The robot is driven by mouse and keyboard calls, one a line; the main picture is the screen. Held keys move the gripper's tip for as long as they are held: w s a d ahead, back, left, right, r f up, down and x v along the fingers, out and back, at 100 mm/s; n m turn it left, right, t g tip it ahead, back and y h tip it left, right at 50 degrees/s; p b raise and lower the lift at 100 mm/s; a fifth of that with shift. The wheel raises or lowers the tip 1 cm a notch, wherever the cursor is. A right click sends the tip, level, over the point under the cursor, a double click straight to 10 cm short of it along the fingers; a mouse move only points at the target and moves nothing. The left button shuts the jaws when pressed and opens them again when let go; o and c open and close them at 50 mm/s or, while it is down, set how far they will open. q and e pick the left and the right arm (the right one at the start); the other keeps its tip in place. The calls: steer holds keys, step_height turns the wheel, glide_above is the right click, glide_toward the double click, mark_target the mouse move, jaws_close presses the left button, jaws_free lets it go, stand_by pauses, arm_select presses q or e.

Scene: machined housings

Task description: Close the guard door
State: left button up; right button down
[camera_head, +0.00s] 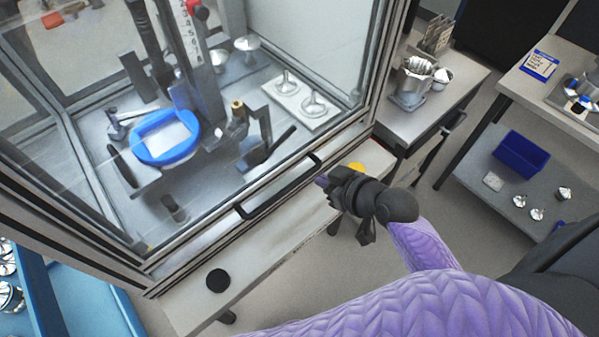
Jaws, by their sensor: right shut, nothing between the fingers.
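The guard door (112,190) is a large clear pane in a metal frame on the front of the machine enclosure. Its black bar handle (280,188) runs along the lower rail. The door's lower rail lies close along the front sill; I cannot tell whether a small gap remains. My right gripper (323,181) is shut and empty, just right of and in front of the handle, seemingly apart from it. My left gripper is not in view.
Behind the pane are a blue ring fixture (165,136) and a white tray (301,101) with metal parts. A yellow button (356,168) and a black round button (217,281) sit on the front ledge. A side bench (447,97) stands right; floor is open between benches.

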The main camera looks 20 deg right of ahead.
steer(key=w+a+f+b, duration=0.2)
steer(key=w+f, duration=0.4)
steer(key=f, duration=0.1)
steer(key=shift+a+f, duration=0.15)
steer(key=shift+f, duration=0.2)
step_height(320, 180, down, 5)
steer(key=b, duration=0.5)
steer(key=shift+s+f, duration=0.1)
steer(key=shift+f, duration=0.05)
